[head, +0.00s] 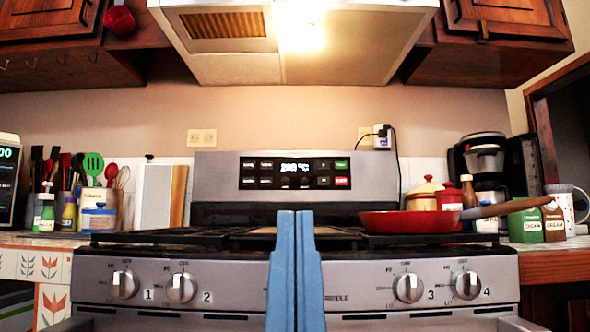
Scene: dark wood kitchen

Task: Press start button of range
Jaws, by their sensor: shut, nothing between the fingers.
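The range (225,172) stands straight ahead, with a steel back panel above the cooktop. Its black control panel (295,173) has a lit display reading about 200 °C and several small buttons. At its right end are a green button (341,165), probably start, and a red button (341,181) below it; their labels are too small to read. My blue gripper (296,214) points upward in front of the range, with its two fingers together and empty. Its tips appear below the control panel, left of the green button, and cover none of the buttons. The depth gap cannot be judged.
A red pan (408,222) sits on the right burners, its wooden handle reaching right. Knobs (408,288) line the range front. The hood (300,40) hangs above. Utensils and bottles crowd the left counter; a coffee maker (487,165) and canisters stand right. Space before the control panel looks clear.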

